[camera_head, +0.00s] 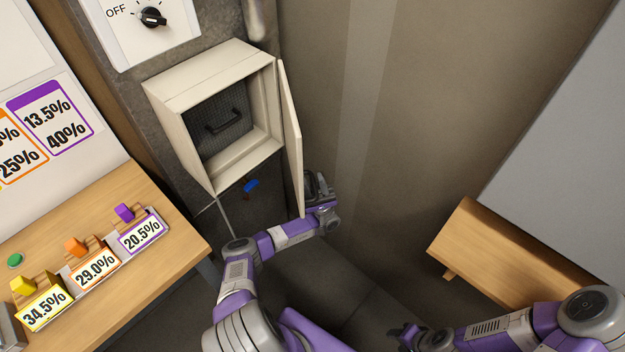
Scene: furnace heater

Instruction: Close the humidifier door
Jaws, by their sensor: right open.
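The humidifier is a cream box (212,75) fixed to the grey unit, with its front open. Its door (291,138) is hinged on the right side and stands swung outward, seen nearly edge-on. Inside is a dark mesh panel (212,135) with a black handle (224,121). My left gripper (318,183) is just right of the door's lower part, on its outer side. I cannot tell whether it touches the door, or whether its jaws are open. My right gripper (398,333) is open and apparently empty, low in the picture, well away from the door.
An OFF dial (153,17) is above the box. A blue valve handle (251,185) sits below it. A wooden desk (170,209) with yellow, orange and purple sliders is at left. A wooden bench (490,245) stands at right. The space left of the open door looks clear.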

